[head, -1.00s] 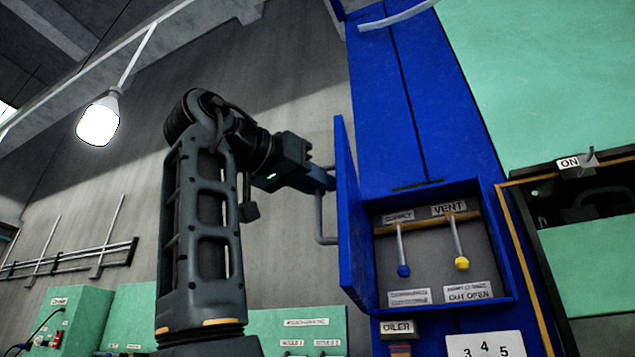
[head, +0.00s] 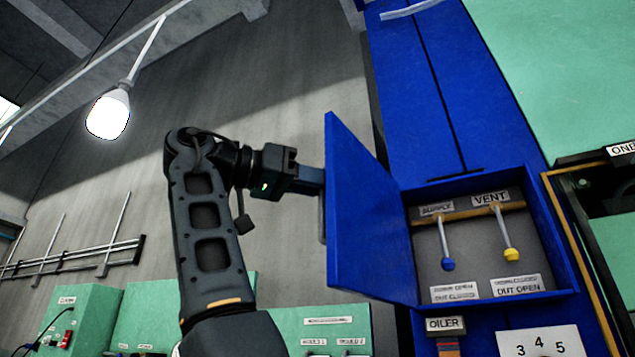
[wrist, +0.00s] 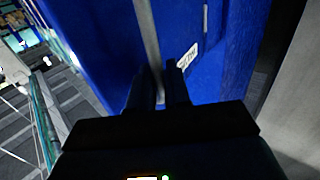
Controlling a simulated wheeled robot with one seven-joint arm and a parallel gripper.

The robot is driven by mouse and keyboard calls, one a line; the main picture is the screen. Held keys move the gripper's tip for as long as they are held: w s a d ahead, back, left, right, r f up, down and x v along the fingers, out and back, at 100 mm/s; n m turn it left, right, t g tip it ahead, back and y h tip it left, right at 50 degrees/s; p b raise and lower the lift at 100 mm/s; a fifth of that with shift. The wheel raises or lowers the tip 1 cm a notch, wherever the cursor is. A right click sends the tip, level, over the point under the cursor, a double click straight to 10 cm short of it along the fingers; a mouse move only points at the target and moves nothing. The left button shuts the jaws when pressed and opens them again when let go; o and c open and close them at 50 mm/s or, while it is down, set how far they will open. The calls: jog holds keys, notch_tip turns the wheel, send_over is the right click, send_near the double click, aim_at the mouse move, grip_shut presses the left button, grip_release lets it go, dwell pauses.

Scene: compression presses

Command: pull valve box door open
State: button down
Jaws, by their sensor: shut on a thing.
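The blue valve box door (head: 364,215) stands swung out to the left of the open valve box (head: 492,295). My gripper (head: 318,188) is at the door's outer face, partly hidden behind the door's edge in the head view. In the wrist view my gripper (wrist: 163,92) is shut on the grey bar handle (wrist: 149,38) of the door. Inside the box are a blue-tipped lever (head: 446,245) under a label that seems to read SUPPLY and a yellow-tipped lever (head: 505,232) under a VENT label.
A green panel (head: 560,70) is at the upper right. An OILER label (head: 445,325) and a numbered plate (head: 541,343) sit below the box. Green control boxes (head: 135,320) stand low at the left. A lamp (head: 107,115) hangs at the upper left.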

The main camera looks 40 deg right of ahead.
jog(key=shift+d, duration=0.25)
jog(key=c, duration=1.3)
grip_release()
jog(key=shift+d, duration=0.15)
jog(key=shift+c, duration=0.2)
jog(key=v, duration=0.8)
jog(key=shift+b, duration=0.4)
